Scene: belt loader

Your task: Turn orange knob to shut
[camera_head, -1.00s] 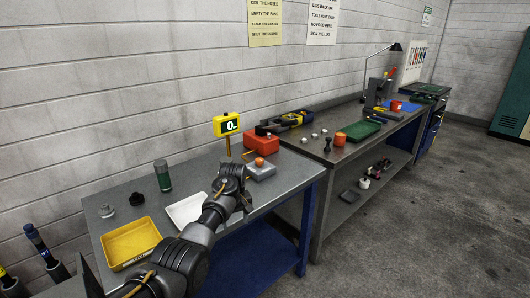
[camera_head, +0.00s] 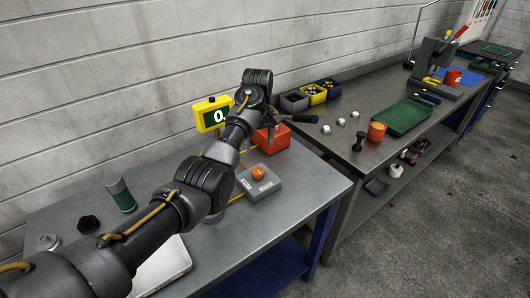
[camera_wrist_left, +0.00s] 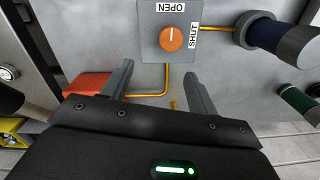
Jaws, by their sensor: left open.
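The orange knob (camera_head: 258,172) sits on top of a small grey box on the near bench. In the left wrist view the knob (camera_wrist_left: 171,38) shows beside OPEN and SHUT labels, and its white mark points toward OPEN. My left gripper (camera_wrist_left: 158,82) is open and empty, its two fingers apart, with the knob beyond the fingertips and not between them. In the head view my left gripper (camera_head: 272,116) is above and behind the knob, near the red box, partly hidden by its own wrist. My right gripper is not in view.
A yellow display (camera_head: 213,114) reading 0 stands behind my forearm. A red box (camera_head: 271,138) is behind the knob's box. The bench right of the knob is clear.

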